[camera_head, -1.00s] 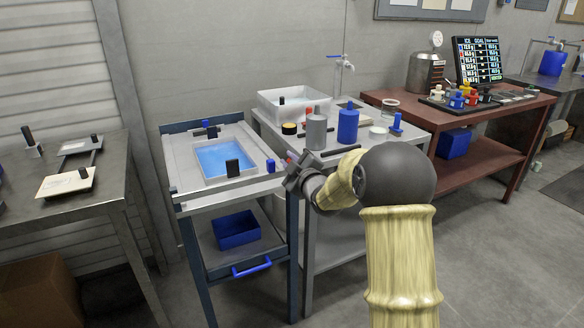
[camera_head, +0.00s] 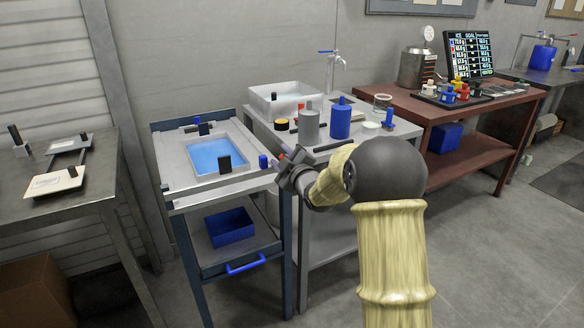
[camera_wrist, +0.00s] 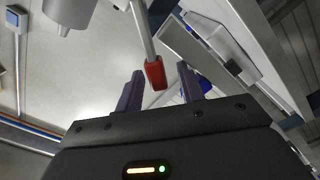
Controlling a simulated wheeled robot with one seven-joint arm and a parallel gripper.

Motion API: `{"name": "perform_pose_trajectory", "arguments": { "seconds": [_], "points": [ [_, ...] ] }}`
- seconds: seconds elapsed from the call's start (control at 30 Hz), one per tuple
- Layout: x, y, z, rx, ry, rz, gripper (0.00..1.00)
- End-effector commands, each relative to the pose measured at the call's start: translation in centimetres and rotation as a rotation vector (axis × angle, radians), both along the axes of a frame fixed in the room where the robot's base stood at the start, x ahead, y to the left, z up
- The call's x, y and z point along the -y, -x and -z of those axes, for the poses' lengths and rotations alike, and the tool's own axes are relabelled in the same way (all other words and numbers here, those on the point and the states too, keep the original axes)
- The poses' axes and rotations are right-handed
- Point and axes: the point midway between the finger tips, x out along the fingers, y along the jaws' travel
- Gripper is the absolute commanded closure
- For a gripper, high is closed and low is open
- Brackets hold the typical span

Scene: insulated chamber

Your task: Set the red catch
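The red catch (camera_wrist: 155,74) shows in the wrist view as a red block-shaped tip on a pale metal lever. It appears between, or just beyond, the two dark purple fingers of my gripper (camera_wrist: 160,77). The fingers stand apart with gaps on both sides of the red tip, and I see no contact. In the head view my gripper (camera_head: 287,172) is at the right edge of the cart (camera_head: 178,178). A small reddish spot shows there, too small to identify surely. My arm hides part of this area.
The cart carries a tray of blue liquid (camera_head: 213,158) with black and blue knobs around it. A grey bottle (camera_head: 309,126) and a blue bottle (camera_head: 340,120) stand on the middle table. A red-brown table (camera_head: 440,112) is at right. Floor at front right is clear.

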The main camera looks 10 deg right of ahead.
Motion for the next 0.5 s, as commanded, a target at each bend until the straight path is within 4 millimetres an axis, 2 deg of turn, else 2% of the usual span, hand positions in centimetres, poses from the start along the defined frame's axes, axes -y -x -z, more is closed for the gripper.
{"name": "perform_pose_trajectory", "arguments": {
  "seconds": [0.17, 0.5],
  "points": [
    [0.6, 1.6, -0.1, -0.001, 0.001, 0.002, 0.62],
    [2.7, 7.2, -0.1, 0.000, 0.001, 0.006, 0.62]
  ]
}}
